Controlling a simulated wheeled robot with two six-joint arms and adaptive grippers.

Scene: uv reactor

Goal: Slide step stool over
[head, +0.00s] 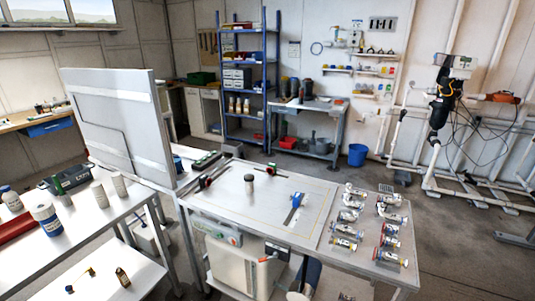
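I cannot make out a step stool for certain. Neither of my grippers shows in the head view.
A grey workbench (225,215) with small fittings fills the middle. A white table (100,232) with bottles stands at left, and an upright panel (120,125) rises behind it. A blue bucket (357,155) stands near the back wall. Floor right of the workbench (455,240) is clear.

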